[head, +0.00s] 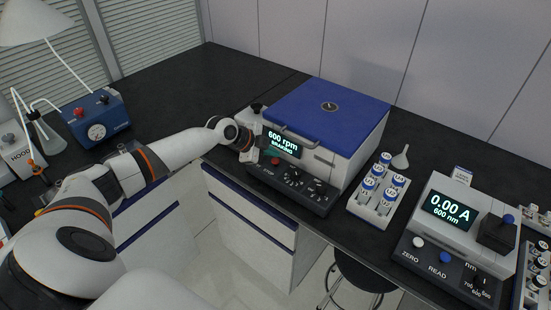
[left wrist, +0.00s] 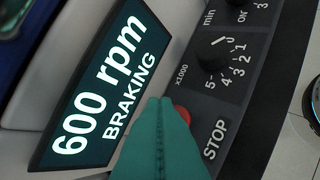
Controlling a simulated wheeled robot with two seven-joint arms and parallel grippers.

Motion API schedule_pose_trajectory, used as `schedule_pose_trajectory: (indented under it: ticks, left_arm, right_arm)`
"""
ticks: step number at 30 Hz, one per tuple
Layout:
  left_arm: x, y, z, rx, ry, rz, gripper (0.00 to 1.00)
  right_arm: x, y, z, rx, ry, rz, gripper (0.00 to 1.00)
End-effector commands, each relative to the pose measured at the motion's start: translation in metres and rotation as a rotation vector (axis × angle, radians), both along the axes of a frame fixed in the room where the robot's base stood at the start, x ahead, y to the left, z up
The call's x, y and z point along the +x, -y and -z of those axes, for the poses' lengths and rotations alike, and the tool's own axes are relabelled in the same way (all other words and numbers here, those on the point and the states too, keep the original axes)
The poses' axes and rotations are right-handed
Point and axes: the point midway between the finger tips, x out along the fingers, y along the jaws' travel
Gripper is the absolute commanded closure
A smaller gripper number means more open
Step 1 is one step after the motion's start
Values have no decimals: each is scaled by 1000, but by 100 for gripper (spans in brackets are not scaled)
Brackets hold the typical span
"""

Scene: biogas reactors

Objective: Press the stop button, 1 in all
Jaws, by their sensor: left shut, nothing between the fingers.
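The centrifuge (head: 340,140) with a blue lid stands on the dark bench. Its display (head: 281,142) reads "600 rpm BRAKING", and the display also shows large in the left wrist view (left wrist: 95,95). The red stop button (head: 275,160) sits on the front panel by the word STOP. In the left wrist view the button (left wrist: 183,114) is partly hidden behind my fingers. My left gripper (left wrist: 158,130) is shut and empty, its teal fingers in front of the panel beside the button. I cannot tell whether they touch it. My right gripper is not in view.
Knobs (left wrist: 216,50) sit along the panel beside the button. A vial rack (head: 378,205) and a photometer (head: 450,220) reading "0.00 A" stand to the right. A blue pump box (head: 97,118) stands at the left. The bench behind my arm is clear.

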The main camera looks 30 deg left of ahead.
Motion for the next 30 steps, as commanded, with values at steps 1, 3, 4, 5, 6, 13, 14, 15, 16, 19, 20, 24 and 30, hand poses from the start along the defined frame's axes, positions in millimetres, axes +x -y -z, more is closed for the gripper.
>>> schedule_pose_trajectory:
  ticks: [1,3,4,5,6,13,14,15,16,19,20,24,30]
  left_arm:
    - [0,0,0,0,0,0,100]
    - [0,0,0,0,0,0,100]
    - [0,0,0,0,0,0,100]
    - [0,0,0,0,1,-1,100]
    - [0,0,-1,-1,1,0,100]
    - [0,0,-17,0,2,0,100]
    - [0,0,-21,1,3,1,100]
    - [0,0,-25,1,3,1,100]
    - [0,0,-28,0,2,1,100]
    - [0,0,-38,0,1,1,100]
    - [0,0,-41,-1,0,1,100]
    - [0,0,-51,-1,2,1,100]
    - [0,0,-50,-1,1,0,100]
  right_arm:
    - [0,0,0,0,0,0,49]
    - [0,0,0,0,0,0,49]
    - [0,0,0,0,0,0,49]
    - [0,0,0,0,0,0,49]
    - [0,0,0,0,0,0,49]
    - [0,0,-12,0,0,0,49]
    - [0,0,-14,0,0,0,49]
    - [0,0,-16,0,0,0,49]
    - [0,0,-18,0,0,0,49]
    - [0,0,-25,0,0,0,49]
    - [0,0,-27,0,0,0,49]
    - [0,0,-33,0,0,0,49]
    - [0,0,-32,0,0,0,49]
